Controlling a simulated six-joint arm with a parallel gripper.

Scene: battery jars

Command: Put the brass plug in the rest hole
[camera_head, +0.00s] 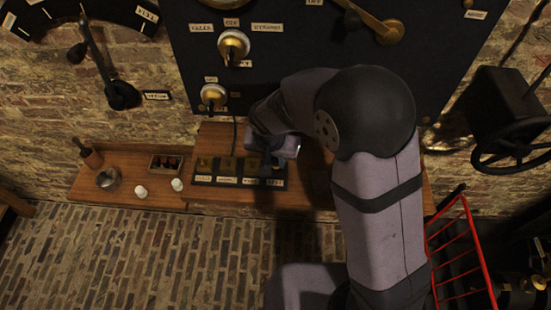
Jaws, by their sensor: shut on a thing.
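My gripper (270,168) is at the right part of a black block (232,181) on the wooden shelf, with its fingers low over or at the block. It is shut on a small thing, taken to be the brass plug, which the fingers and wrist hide. The block has several brass-coloured plates along its top and pale labels along its front edge. I cannot make out the rest hole or read the labels. A dark cord (234,135) hangs from the panel down to the block's back, left of my gripper.
The shelf (135,188) also holds a small metal bowl (108,178), two white knobs (141,191) (177,184), a small box (165,164) and a wooden-handled tool (90,155). A dark panel (290,70) with brass fittings stands behind. A red rack (460,260) is at right.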

